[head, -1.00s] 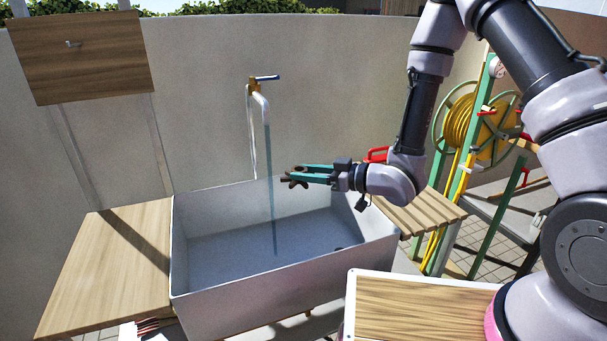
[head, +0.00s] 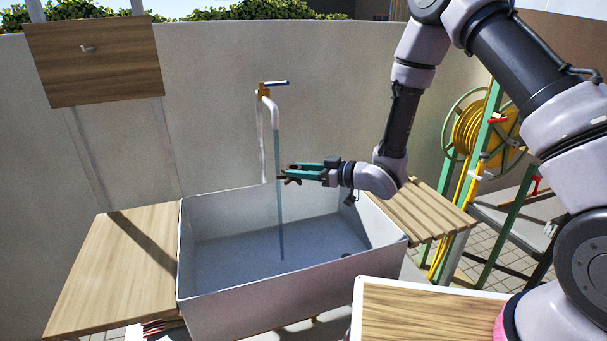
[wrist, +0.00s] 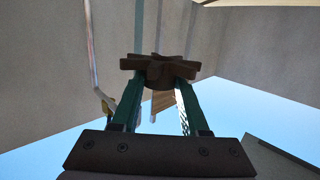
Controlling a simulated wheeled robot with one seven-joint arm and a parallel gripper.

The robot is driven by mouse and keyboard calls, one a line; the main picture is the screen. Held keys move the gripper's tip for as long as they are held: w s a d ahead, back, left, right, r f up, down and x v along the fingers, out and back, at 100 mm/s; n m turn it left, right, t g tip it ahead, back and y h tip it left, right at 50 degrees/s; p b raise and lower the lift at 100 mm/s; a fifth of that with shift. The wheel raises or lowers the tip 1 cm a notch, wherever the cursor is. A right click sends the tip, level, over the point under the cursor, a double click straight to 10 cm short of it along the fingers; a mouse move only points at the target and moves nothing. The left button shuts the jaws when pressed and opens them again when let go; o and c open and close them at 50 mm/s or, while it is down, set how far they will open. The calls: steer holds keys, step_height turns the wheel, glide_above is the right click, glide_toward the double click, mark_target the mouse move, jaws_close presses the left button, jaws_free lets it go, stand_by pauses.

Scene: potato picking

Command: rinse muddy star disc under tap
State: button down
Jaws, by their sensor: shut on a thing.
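A dark brown star disc (wrist: 160,66) is held between the teal fingertips of my gripper (wrist: 160,86) in the wrist view. In the head view my gripper (head: 290,174) is above the sink, with the disc (head: 286,179) small and dark at its tips. The brass and white tap (head: 266,95) stands at the back of the sink (head: 260,292). A thin water stream (head: 280,225) falls from its spout into the sink. The disc is at the stream or right beside it; I cannot tell whether water strikes it. Mud on it cannot be told from its own dark colour.
A wooden board (head: 115,265) lies left of the sink and a slatted wooden shelf (head: 425,210) right of it. A white-rimmed wooden tray (head: 420,315) is at the front right. A yellow hose reel (head: 478,128) stands behind on the right. A wall rises behind the tap.

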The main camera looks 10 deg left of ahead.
steer(key=w+a+f, duration=0.1)
steer(key=w+a, duration=0.2)
steer(key=w, duration=0.2)
steer(key=shift+a, duration=0.15)
steer(key=shift+f, duration=0.1)
stand_by(0.4)
steer(key=shift+w+d, duration=0.3)
steer(key=shift+d, duration=0.15)
steer(key=shift+a, duration=0.1)
stand_by(0.4)
steer(key=shift+s+a, duration=0.3)
steer(key=shift+a, duration=0.05)
steer(key=shift+w+d, duration=0.35)
steer(key=shift+d, duration=0.15)
